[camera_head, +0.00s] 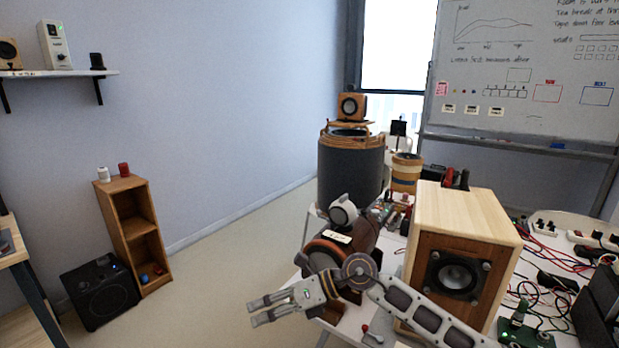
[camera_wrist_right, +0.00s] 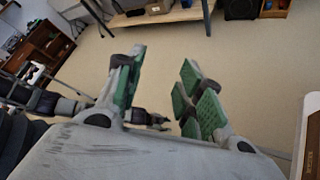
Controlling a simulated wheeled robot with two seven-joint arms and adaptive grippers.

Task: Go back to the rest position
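My right gripper (camera_head: 258,312) reaches out to the left past the front edge of the white table (camera_head: 345,322) in the head view. Its two fingers are apart, with nothing between them. The right wrist view shows the same gripper (camera_wrist_right: 165,70) with its green pads spread over bare floor. My left gripper does not show in the head view. What looks like it (camera_wrist_right: 152,118) appears small beyond the right fingers in the right wrist view, too small to tell whether it is open.
A wooden speaker (camera_head: 462,272) stands on the table close behind my right forearm. Cables and small electronics clutter the table's right side. A small wooden shelf (camera_head: 128,196) and a black speaker box (camera_head: 100,290) stand at the left wall. The floor (camera_head: 225,265) between is clear.

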